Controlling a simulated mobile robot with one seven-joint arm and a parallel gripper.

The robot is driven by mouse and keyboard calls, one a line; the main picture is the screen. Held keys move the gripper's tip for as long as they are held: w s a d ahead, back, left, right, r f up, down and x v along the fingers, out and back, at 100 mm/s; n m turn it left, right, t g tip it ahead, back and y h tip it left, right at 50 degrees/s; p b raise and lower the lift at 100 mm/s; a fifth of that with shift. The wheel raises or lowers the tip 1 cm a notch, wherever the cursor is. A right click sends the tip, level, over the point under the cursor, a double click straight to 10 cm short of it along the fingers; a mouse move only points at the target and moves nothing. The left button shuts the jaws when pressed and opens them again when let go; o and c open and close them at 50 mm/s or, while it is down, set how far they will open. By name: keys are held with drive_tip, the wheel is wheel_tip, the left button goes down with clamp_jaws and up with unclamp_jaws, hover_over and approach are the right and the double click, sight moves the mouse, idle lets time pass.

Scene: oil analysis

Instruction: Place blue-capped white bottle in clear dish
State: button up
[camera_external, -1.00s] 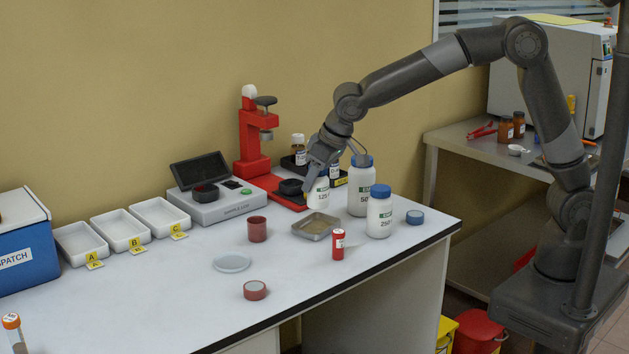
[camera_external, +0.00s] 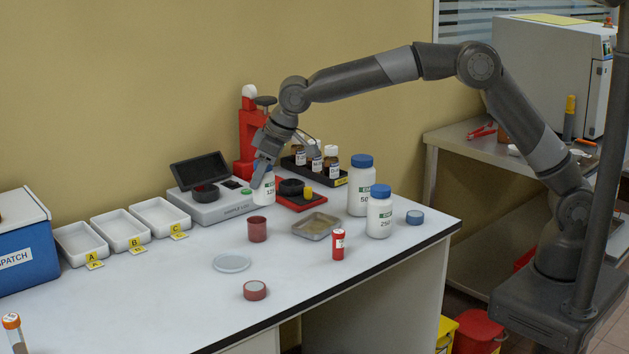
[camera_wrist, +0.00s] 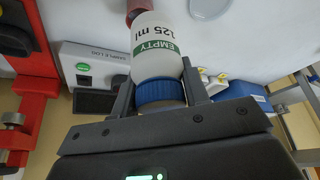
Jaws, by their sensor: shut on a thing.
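A white bottle (camera_external: 264,188) with a green label reads "EMPTY 125 ml" in the wrist view (camera_wrist: 155,45). My gripper (camera_external: 263,170) is shut on its blue cap (camera_wrist: 160,92), one finger on each side. The bottle hangs roughly upright in front of the sample scale, behind the red-brown cup; I cannot tell its exact height above the table. The clear round dish (camera_external: 231,263) lies flat and empty on the table, nearer the camera and left of the bottle. Part of it shows at the top of the wrist view (camera_wrist: 208,7).
The red-brown cup (camera_external: 257,230) stands between bottle and dish. Two larger blue-capped bottles (camera_external: 360,190) (camera_external: 379,215), a metal tray (camera_external: 316,227) and a red vial (camera_external: 338,245) are to the right. White trays A, B, C (camera_external: 160,217) are at left. A round tin (camera_external: 255,290) is in front.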

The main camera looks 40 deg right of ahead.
drive_tip(key=shift+s+a+f, duration=0.4)
drive_tip(key=shift+a+f, duration=1.1)
drive_tip(key=shift+f, duration=0.1)
drive_tip(key=shift+s+a+f, duration=0.45)
drive_tip(key=shift+a+f, duration=1.05)
drive_tip(key=shift+f, duration=0.1)
drive_tip(key=shift+s+a+f, duration=0.4)
drive_tip(key=shift+a+f, duration=1.1)
drive_tip(key=shift+f, duration=0.1)
drive_tip(key=shift+f, duration=0.35)
drive_tip(key=o, duration=1)
drive_tip(key=shift+c, duration=0.2)
drive_tip(key=shift+r, duration=0.15)
